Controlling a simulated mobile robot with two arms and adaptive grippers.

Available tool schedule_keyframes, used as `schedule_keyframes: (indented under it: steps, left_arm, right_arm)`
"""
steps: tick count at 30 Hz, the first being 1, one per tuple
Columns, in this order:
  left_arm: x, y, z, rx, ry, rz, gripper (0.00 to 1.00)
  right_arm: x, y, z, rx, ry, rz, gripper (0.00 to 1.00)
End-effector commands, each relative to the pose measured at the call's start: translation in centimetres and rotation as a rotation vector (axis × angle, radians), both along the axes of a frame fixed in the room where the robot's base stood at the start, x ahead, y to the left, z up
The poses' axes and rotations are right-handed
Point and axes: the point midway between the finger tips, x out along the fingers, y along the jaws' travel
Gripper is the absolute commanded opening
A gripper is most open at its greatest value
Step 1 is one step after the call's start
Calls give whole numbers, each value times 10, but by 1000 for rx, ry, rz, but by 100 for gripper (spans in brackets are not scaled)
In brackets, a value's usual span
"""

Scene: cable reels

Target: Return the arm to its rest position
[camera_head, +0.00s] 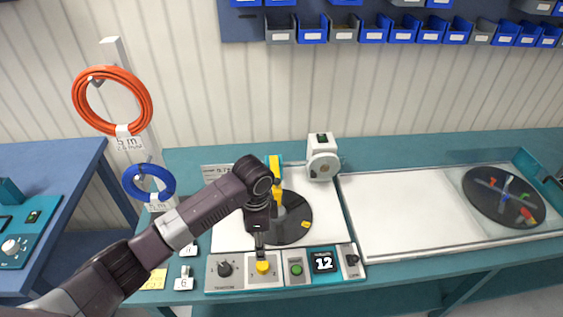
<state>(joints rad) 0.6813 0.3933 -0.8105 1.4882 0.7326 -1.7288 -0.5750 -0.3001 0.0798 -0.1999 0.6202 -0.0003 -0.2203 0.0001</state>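My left arm comes in from the lower left and crosses in front of the bench. Its gripper (260,250) points down, with its tips just above or at the yellow knob (263,267) on the control panel (236,283). I cannot tell whether it touches the knob. The fingers look like one narrow dark shape from here, so their opening is unclear. Nothing is visibly held. The arm hides part of the dark round reel plate (297,222) behind it. My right arm and gripper are not in view.
An orange cable coil (142,90) and a blue coil (168,181) hang at left. A white device (322,165) stands behind. A second turntable (485,205) lies at right.

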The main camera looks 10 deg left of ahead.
Motion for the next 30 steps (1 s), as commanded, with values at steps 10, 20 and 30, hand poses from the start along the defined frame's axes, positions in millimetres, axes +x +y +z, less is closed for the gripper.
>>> schedule_keyframes:
  steps: [10, 20, 30]
  left_arm:
    - [-38, -32, -21, -77, -19, 54, 46]
    - [-125, -60, -32, -249, -100, 404, 46]
    - [-191, -7, -17, -263, -186, 823, 46]
  right_arm:
    - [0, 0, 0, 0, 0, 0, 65]
    - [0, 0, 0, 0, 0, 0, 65]
    - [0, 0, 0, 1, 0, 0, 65]
